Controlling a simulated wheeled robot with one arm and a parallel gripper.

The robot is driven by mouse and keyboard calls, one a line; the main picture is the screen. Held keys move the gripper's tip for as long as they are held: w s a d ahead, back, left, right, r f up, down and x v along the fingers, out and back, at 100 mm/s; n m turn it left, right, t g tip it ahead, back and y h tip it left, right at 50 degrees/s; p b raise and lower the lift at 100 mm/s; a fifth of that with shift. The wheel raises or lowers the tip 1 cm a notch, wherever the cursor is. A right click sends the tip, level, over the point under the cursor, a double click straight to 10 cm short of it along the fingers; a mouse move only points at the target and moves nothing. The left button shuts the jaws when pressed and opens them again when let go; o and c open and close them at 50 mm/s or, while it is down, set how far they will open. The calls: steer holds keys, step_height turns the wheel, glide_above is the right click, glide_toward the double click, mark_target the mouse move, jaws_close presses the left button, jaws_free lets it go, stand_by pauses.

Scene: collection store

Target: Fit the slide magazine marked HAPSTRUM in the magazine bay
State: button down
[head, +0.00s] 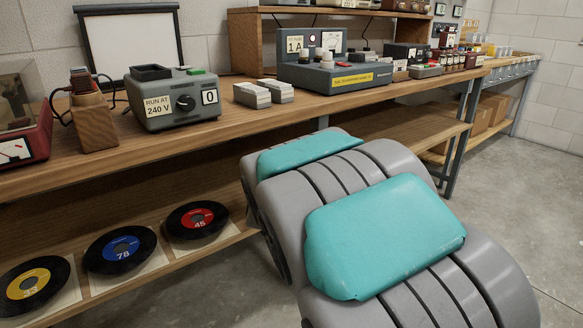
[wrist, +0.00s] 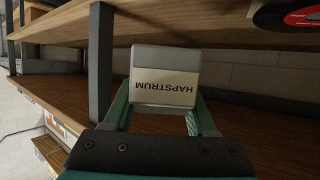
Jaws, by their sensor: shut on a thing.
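In the wrist view my gripper (wrist: 162,108) is shut on a light grey slide magazine (wrist: 166,60). Its pale label reads HAPSTRUM, upside down in this view. One finger lies along each side of the magazine. Neither gripper nor held magazine shows in the head view, where my arm covers the middle and lower right. A grey machine (head: 170,105) stands on the bench, marked RUN AT 240 V, with a knob and a 0 plate. It has a raised black frame (head: 152,72) on top; I cannot tell whether this is the magazine bay.
Two small grey-and-white boxes (head: 263,93) sit on the bench (head: 225,120) right of the machine. A wooden block (head: 93,122) stands close on its left and a white screen (head: 131,40) behind it. Records (head: 120,250) lie on the lower shelf. The floor at right is clear.

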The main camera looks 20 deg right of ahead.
steer(key=shift+m+h, duration=0.3)
steer(key=shift+w+a+f, duration=0.25)
steer(key=shift+a+f, duration=0.2)
steer(key=shift+a, duration=0.15)
steer(key=shift+w+a+f, duration=0.25)
steer(key=shift+a+f, duration=0.25)
steer(key=shift+a, duration=0.1)
steer(key=shift+w+a+f, duration=0.25)
steer(key=shift+a+f, duration=0.2)
steer(key=shift+a, duration=0.15)
steer(key=shift+r, duration=0.2)
